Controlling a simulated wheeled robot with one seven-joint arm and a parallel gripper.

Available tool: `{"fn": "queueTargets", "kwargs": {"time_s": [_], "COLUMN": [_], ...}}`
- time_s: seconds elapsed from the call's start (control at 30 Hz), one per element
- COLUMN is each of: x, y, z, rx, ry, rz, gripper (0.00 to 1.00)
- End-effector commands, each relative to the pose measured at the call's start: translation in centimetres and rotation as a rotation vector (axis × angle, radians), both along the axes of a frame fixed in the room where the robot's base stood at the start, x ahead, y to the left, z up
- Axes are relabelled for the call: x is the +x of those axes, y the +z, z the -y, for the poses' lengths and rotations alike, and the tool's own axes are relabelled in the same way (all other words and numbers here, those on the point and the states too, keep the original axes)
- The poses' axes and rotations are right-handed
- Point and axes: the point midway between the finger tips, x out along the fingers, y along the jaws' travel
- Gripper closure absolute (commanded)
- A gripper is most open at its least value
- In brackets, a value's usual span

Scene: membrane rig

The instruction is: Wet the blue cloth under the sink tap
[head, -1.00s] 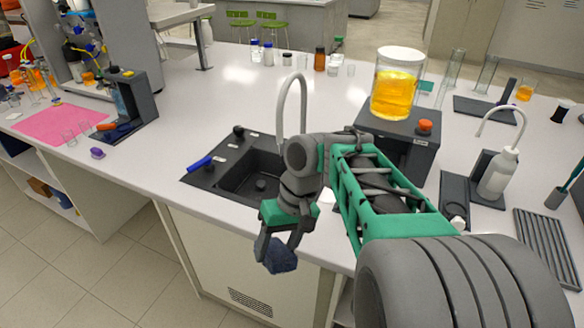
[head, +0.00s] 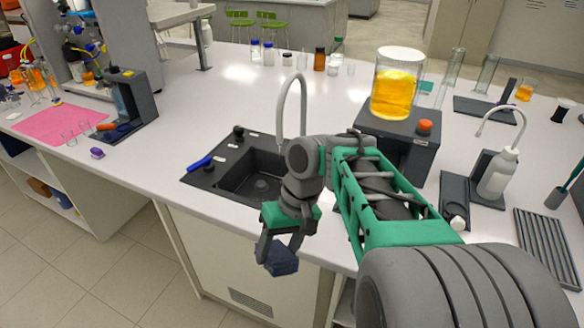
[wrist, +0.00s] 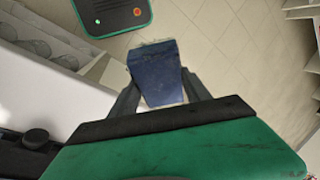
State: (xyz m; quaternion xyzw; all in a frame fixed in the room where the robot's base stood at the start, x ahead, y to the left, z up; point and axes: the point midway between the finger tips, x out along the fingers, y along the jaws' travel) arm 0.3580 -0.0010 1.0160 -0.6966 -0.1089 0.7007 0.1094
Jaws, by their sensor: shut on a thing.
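The blue cloth (head: 282,259) hangs from my gripper (head: 277,246), in front of the counter's front edge and below its top. In the wrist view the dark blue cloth (wrist: 159,75) sits between the two fingers of my gripper (wrist: 158,98), which is shut on it. The black sink (head: 251,183) is set in the white counter, behind and to the left of my gripper. The curved sink tap (head: 303,95) stands at the back of the sink. A blue lever (head: 199,163) lies at the sink's left rim. My arm hides the sink's right part.
A wash bottle (head: 497,174) stands farther right. A pink mat (head: 58,122) and glassware are at the left. The counter (head: 165,170) left of the sink is mostly clear.

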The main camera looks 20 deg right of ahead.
Motion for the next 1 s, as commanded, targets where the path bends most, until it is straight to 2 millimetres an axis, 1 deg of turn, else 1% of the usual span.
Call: {"fn": "queueTargets", "kwargs": {"time_s": [0.33, 0.4, 0.83, 1.0], "x": [0.0, -0.2, -3.9, -5.0], "y": [0.0, 0.3, 3.7, 4.2], "z": [0.0, 0.0, 0.2, 0.2], "rx": [0.000, 0.000, -0.001, 0.000], "ry": [0.000, 0.000, -0.003, 0.000], "rz": [0.000, 0.000, 0.001, 0.001], "gripper": [0.77, 0.77, 0.77, 0.77]}}
